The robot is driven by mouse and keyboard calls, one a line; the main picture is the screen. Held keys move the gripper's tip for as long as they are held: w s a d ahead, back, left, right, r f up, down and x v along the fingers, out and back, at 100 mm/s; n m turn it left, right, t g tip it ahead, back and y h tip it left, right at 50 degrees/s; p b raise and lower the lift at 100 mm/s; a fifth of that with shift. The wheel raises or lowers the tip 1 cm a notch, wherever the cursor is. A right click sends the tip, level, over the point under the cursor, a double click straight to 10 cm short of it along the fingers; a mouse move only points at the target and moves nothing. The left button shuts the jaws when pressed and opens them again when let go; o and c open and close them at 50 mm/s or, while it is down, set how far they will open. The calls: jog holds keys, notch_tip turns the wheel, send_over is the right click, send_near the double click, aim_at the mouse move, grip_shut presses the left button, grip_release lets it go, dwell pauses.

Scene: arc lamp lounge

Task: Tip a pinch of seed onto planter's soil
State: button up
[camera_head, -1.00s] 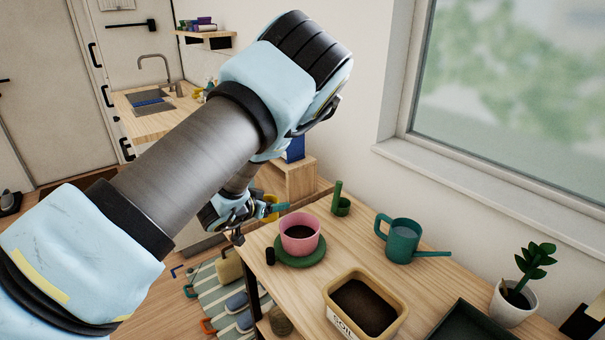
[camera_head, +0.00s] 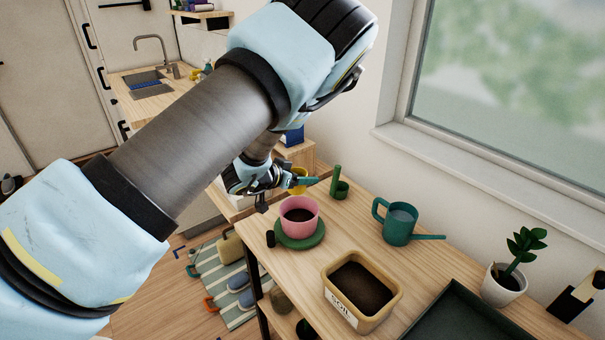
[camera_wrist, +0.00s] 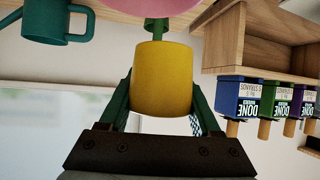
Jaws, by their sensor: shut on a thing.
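My gripper (camera_head: 302,183) is shut on a yellow cup (camera_head: 299,175), behind the pink planter in the head view and apart from it. In the wrist view the yellow cup (camera_wrist: 161,80) sits between my two green fingers. The inside of the cup is hidden, so I cannot see any seed. The pink planter (camera_head: 299,206) stands upright on a green saucer (camera_head: 299,240) on the wooden table, with dark soil (camera_head: 298,216) inside. Part of the pink planter (camera_wrist: 150,6) shows at the top of the wrist view.
A green watering can (camera_head: 398,224), a small green pot-like piece (camera_head: 342,190), a soil tub (camera_head: 335,304), a dark green tray (camera_head: 466,318) and a potted plant (camera_head: 503,285) share the table. A small black object (camera_head: 270,239) stands by the saucer. Labelled boxes (camera_wrist: 249,98) show in the wrist view.

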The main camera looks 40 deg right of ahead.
jog(key=shift+f, duration=0.25)
jog(key=shift+f, duration=0.85)
jog(key=shift+f, duration=0.25)
jog(key=shift+f, duration=0.5)
jog(key=shift+w+r+m+t+h, duration=0.1)
jog(key=shift+r+m+t+h, duration=0.25)
jog(key=shift+m+t+h, duration=0.3)
jog(key=shift+w+t+b, duration=0.1)
jog(key=shift+t+b, duration=0.15)
jog(key=shift+b, duration=0.25)
jog(key=shift+d+r+m+t+h+b, duration=0.15)
jog(key=shift+m+h+b, duration=0.2)
jog(key=shift+b, duration=0.55)
jog(key=shift+a+r+m+t+h+b, duration=0.15)
jog(key=shift+m+b, duration=0.25)
jog(key=shift+b, duration=0.45)
jog(key=shift+r+m+t+h+b, duration=0.2)
jog(key=shift+m+t+h+b, duration=0.3)
jog(key=shift+b, duration=1.5)
jog(key=shift+r+m+t+h+b, duration=0.25)
jog(key=shift+m+h+b, duration=0.4)
jog(key=shift+b, duration=1.3)
jog(key=shift+r+m+h+b, duration=0.25)
jog(key=shift+m+b, duration=0.4)
jog(key=shift+b, duration=0.9)
